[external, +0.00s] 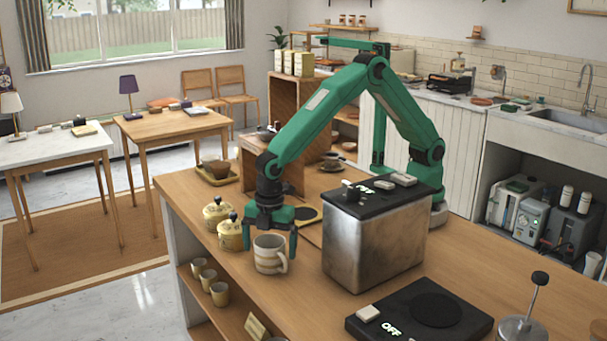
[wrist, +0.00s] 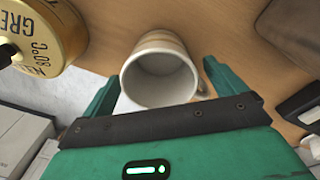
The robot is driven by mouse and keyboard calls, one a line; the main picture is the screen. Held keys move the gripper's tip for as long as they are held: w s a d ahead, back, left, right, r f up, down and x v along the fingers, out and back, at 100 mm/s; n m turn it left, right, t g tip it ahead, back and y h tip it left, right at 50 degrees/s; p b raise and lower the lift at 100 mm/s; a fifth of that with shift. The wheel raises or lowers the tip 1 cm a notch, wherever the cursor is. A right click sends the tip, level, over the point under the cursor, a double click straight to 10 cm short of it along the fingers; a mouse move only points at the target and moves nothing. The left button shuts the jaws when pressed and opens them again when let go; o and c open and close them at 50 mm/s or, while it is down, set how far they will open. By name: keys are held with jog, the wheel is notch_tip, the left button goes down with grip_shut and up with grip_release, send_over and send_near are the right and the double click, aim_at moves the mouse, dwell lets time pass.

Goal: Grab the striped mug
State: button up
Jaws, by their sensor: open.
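The striped mug (external: 268,255) is pale cream with faint bands and stands upright near the counter's edge in the external view. Its handle is on the right side. In the wrist view the mug (wrist: 158,75) shows its open, empty inside between my two fingers. My gripper (external: 273,246) is open, pointing down, with one finger on each side of the mug. In the wrist view my gripper (wrist: 158,85) shows a gap on the left side, and the right finger is close to the handle. I cannot tell whether either finger touches the mug.
Yellow lidded canisters (external: 230,233) stand just left of the mug; one canister (wrist: 40,35) is at the wrist view's upper left. A metal box machine (external: 375,240) stands to the right. A black scale-like device (external: 420,312) lies in front. The counter edge is close.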

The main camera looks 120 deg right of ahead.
jog(key=shift+f, duration=0.35)
jog(key=c, duration=1.2)
jog(key=shift+w+r, duration=0.1)
jog(key=shift+r, duration=0.65)
jog(key=s+d+r, duration=0.6)
jog(key=d+r, duration=0.3)
jog(key=shift+s+d+r, duration=0.3)
jog(key=shift+s+d, duration=0.05)
